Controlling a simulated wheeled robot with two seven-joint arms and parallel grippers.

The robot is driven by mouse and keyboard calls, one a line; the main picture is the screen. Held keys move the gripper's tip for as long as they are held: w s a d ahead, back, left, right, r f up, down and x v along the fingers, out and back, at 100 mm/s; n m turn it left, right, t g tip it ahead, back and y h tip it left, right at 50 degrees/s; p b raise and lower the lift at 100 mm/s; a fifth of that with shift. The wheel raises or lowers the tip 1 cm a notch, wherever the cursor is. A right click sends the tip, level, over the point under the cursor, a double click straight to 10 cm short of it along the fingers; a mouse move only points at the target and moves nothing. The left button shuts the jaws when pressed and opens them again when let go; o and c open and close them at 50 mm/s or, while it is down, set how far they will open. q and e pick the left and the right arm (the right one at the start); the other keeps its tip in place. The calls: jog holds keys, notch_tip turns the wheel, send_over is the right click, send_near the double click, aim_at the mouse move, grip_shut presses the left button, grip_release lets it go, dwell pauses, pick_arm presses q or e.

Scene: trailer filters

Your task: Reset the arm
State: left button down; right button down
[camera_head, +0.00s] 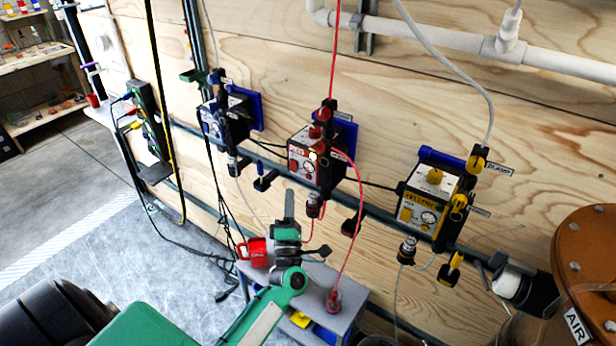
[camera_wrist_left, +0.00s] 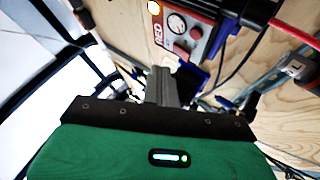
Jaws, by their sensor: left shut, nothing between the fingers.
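My left arm comes in from the lower left in the head view, with green and grey links. My left gripper (camera_head: 289,198) points up in front of the plywood wall, below and a little left of the red filter unit (camera_head: 306,155). Its grey fingers are shut and empty. In the left wrist view the shut fingers (camera_wrist_left: 161,78) show beyond the dark edge of my green wrist, with the red unit (camera_wrist_left: 182,28) above them and apart. My right gripper is in neither view.
A blue unit (camera_head: 224,120) and a yellow unit (camera_head: 428,200) hang on either side. A small grey table (camera_head: 345,275) stands below, with a red mug (camera_head: 257,252) near my wrist. A red hose (camera_head: 361,200) hangs close by. Grey floor is clear at left.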

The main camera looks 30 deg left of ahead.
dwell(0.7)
pick_arm(q)
jog(key=d+f+m+g+h, duration=0.1)
jog(key=d+f+m+h, duration=0.4)
jog(key=f, duration=0.6)
jog(key=d+f+m+g+h, duration=0.1)
jog(key=f+m+h, duration=0.4)
jog(key=f, duration=0.5)
jog(key=s+d+f+m+g+h, duration=0.15)
jog(key=s+f+m+g, duration=0.35)
jog(key=f, duration=0.6)
jog(key=s+d+f+m+g+h, duration=0.15)
jog(key=s+f+m, duration=0.35)
jog(key=f, duration=0.6)
jog(key=s+d+f+m+g, duration=0.25)
jog(key=s+f+g, duration=0.25)
jog(key=s+f, duration=0.95)
jog(key=s+a+f+m+g, duration=0.1)
jog(key=s+f+m+g, duration=0.1)
jog(key=s, duration=1)
jog(key=s+a+f+m+g, duration=0.1)
jog(key=s+f+m+g, duration=0.2)
jog(key=s, duration=0.9)
notch_tip(320, 180, down, 2)
jog(key=shift+s+a+f+g+y, duration=0.15)
jog(key=shift+g+y, duration=0.25)
jog(key=shift+g, duration=0.45)
